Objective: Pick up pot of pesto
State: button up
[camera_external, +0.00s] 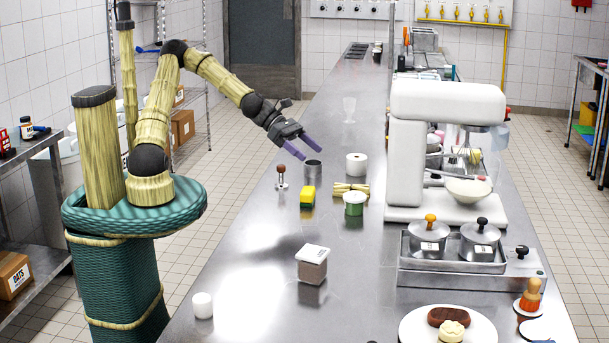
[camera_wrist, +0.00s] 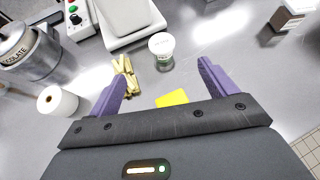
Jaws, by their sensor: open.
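The pot of pesto looks to be the small green tub with a pale lid (camera_external: 354,203). It stands upright on the steel counter in the external view. In the wrist view the tub (camera_wrist: 162,52) is ahead of the fingers, near the middle top, apart from them. My gripper (camera_external: 309,152) is open and empty above the counter, behind and left of the tub in the external view. Its two purple fingers (camera_wrist: 160,82) are spread wide in the wrist view. No writing on the tub is readable.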

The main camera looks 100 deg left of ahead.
notch_tip(320, 180, up, 5)
jog(key=d+t+b, duration=0.1)
jog(key=d+t, duration=0.1)
send_near(346, 193)
jog(key=s, duration=0.1)
jog(key=s+r, duration=0.1)
jog(key=shift+s+y, duration=0.35)
jog(key=shift+y, duration=0.05)
jog(key=shift+d+r, duration=0.1)
jog(key=shift+w, duration=0.1)
jog(key=x, duration=1.2)
jog(key=shift+w, duration=0.1)
jog(key=x, duration=0.2)
jog(key=p+x, duration=0.1)
jog(key=x, duration=0.2)
jog(key=shift+w+d+r, duration=0.1)
jog(key=shift+w+r, duration=0.05)
jog(key=shift+r, duration=0.05)
